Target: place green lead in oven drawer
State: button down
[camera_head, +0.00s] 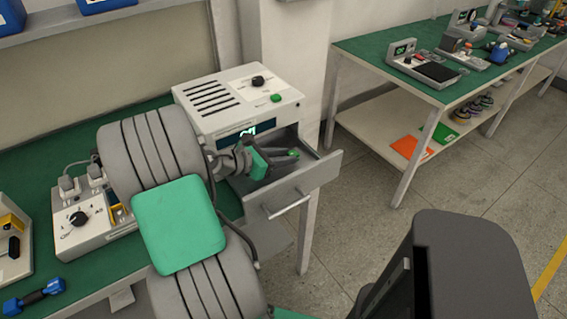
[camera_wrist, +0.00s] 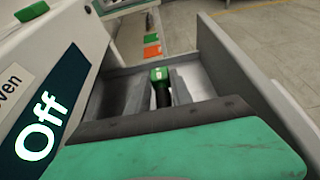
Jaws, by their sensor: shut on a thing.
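The oven (camera_head: 238,98) is a white box on the green bench, with a display that reads "Off" in the wrist view (camera_wrist: 42,125). Its grey drawer (camera_head: 325,170) is pulled open; the drawer's wall also shows in the wrist view (camera_wrist: 262,100).
A control box with a black knob (camera_head: 80,222) and a blue dumbbell-shaped item (camera_head: 34,296) are on the bench at left. A second green-topped bench (camera_head: 385,50) stands at right with devices on it. Orange (camera_head: 410,148) and green sheets lie on its lower shelf.

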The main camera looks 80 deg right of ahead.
notch_tip(320, 180, down, 2)
jog(key=shift+f, duration=0.1)
jog(key=c, duration=1.1)
grip_release()
jog(key=shift+c, duration=0.2)
jog(key=shift+w+a+r, duration=0.1)
jog(key=shift+w+r, duration=0.05)
jog(key=shift+r, duration=0.05)
jog(key=p+v, duration=0.1)
jog(key=v, duration=1)
jog(key=shift+w+a+r, duration=0.15)
jog(key=shift+w+a, duration=0.05)
jog(key=shift+a, duration=0.15)
